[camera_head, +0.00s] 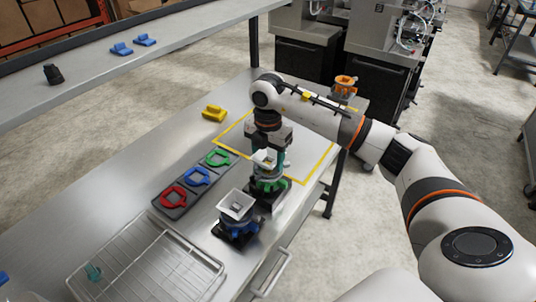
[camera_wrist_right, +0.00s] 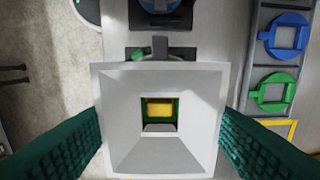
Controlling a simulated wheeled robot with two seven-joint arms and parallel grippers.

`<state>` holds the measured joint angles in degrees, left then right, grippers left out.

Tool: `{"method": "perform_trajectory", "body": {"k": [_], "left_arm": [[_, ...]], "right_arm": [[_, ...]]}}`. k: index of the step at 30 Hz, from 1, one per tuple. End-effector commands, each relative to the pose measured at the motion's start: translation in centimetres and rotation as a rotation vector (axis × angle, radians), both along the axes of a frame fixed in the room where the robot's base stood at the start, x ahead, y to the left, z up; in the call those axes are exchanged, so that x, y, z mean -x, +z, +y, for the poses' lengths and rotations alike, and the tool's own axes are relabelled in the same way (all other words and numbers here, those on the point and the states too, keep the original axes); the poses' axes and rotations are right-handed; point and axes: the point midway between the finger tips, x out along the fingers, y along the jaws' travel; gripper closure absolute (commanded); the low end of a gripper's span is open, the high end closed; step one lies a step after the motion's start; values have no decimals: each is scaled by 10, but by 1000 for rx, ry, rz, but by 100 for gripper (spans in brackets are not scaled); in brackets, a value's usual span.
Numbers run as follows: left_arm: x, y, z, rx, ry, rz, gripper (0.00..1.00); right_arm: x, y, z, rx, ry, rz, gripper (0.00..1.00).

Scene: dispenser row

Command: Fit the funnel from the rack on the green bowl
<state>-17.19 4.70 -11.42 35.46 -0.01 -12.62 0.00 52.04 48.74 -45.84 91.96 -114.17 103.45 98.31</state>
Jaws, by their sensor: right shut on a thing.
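My right gripper (camera_head: 267,165) has teal fingers shut on a pale grey square funnel (camera_wrist_right: 120,120), one finger at each side in the right wrist view. In the head view the funnel (camera_head: 264,157) is right over the green bowl (camera_head: 270,184) on its dark stand. Green and yellow show through the funnel's outlet in the wrist view. The funnel hides most of the bowl there, and I cannot tell whether it touches the bowl. The wire rack (camera_head: 128,246) lies at the lower left with a small teal piece (camera_head: 93,271) on it. My left gripper is out of view.
A blue bowl (camera_head: 238,228) on a stand, nearer, carries another grey funnel (camera_head: 238,206). A dark tray holds red (camera_head: 173,198), blue (camera_head: 197,176) and green (camera_head: 218,158) rings. A yellow block (camera_head: 214,113) and an orange bowl (camera_head: 345,84) stand farther back. The yellow-taped area is mostly clear.

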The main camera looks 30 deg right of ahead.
Motion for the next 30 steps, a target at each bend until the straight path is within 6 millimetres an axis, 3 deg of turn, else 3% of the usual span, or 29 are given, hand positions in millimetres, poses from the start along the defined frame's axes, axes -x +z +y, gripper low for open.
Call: {"method": "perform_trajectory", "body": {"k": [30], "left_arm": [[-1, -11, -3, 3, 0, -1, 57]], "right_arm": [[1, -18, 0, 0, 0, 3, 64]]}}
